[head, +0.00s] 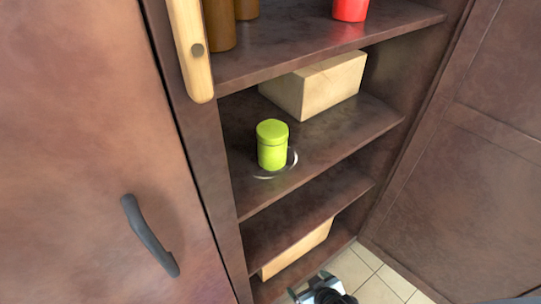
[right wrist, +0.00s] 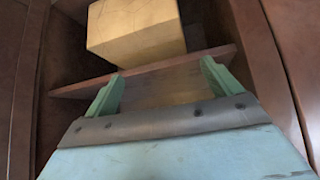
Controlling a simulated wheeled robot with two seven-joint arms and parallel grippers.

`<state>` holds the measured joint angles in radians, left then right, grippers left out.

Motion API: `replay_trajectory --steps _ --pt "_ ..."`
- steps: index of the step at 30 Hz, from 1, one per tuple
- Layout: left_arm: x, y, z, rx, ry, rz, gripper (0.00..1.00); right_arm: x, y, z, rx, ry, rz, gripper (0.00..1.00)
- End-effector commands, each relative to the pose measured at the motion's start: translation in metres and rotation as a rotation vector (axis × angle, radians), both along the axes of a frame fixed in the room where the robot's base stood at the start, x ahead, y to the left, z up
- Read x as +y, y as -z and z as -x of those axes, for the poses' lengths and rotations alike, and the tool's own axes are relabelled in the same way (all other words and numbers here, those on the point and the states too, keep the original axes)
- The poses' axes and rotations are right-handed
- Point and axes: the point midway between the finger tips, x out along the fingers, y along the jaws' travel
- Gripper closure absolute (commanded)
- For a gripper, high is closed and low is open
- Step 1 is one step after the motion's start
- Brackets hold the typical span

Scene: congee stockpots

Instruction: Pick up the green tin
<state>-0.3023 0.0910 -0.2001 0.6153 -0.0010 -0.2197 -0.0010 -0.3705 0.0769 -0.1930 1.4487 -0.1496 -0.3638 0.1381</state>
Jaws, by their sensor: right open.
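The green tin (head: 272,145) is a small upright yellow-green cylinder with a lid. It stands on a middle shelf (head: 330,140) of the open brown cabinet, near the shelf's front edge, with a pale curved ring around its base. My right gripper (head: 322,290) is at the bottom of the head view, below and in front of the shelves, well apart from the tin. In the right wrist view its two fingers (right wrist: 160,82) are spread with nothing between them. The tin does not show in that view. My left gripper is not in view.
A pale wooden box (head: 315,84) lies behind the tin; another (head: 297,248) is on a lower shelf. A box (right wrist: 135,30) also shows in the wrist view. A red item (head: 350,9) and brown cylinders (head: 220,25) stand above. Doors flank the cabinet; the left has a handle (head: 150,236).

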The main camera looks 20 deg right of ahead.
Motion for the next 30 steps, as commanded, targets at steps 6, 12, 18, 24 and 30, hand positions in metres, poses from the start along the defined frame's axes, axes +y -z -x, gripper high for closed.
replay_trajectory --steps 6,12,18,24,30 --pt "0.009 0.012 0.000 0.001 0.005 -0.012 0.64 0.009 -0.139 -0.071 -0.310 0.038 -0.047 0.10" --pt "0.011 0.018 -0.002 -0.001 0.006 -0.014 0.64 0.006 -0.256 -0.090 -0.539 0.078 -0.088 0.10" --pt "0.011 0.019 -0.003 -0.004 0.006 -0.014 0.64 0.018 -0.322 -0.102 -0.789 0.045 -0.150 0.10" --pt "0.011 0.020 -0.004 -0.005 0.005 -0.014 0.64 0.024 -0.335 -0.116 -0.851 0.027 -0.168 0.10" --pt "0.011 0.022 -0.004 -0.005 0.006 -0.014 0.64 0.028 -0.334 -0.151 -0.849 0.027 -0.166 0.10"
